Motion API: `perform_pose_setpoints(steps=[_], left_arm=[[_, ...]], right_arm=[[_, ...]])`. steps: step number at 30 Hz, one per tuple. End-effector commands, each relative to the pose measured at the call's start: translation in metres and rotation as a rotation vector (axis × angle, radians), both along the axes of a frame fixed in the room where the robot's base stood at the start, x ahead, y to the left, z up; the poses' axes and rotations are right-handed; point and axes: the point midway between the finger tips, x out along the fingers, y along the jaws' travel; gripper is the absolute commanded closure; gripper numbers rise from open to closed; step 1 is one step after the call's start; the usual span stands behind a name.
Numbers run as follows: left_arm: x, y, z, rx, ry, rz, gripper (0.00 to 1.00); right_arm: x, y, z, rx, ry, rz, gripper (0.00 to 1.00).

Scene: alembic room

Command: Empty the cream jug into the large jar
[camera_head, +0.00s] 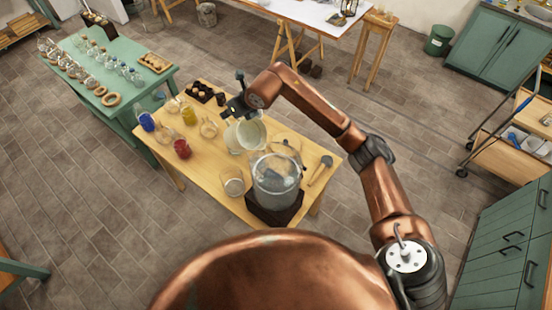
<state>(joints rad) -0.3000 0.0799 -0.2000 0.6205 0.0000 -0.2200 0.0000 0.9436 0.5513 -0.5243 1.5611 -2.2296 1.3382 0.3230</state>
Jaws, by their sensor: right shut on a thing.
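The cream jug (244,135) is over the wooden table, just behind and to the left of the large jar. My right gripper (236,108) is at the jug's back left side and is shut on it. The jug looks tilted toward the jar, but its exact angle is hard to tell. The large jar (276,188) is clear glass and stands upright on a dark base at the table's front. Its inside looks greyish, and I cannot tell what it holds. My left gripper is out of view.
On the wooden table (208,172) are blue (147,122), red (182,149) and yellow (189,116) vessels, a glass beaker (234,184), a round glass vessel behind the jar, and a dark-headed tool (321,168) at the right. A green table (88,62) with glassware stands behind left.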

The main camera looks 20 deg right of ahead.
Motion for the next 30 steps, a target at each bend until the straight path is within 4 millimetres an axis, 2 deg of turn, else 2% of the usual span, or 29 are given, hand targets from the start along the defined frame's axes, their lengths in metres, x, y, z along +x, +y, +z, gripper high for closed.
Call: perform_pose_setpoints(steps=[30], left_arm=[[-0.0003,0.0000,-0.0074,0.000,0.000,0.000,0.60]], right_arm=[[-0.0041,-0.0035,0.0091,0.022,-0.036,0.003,1.00]])
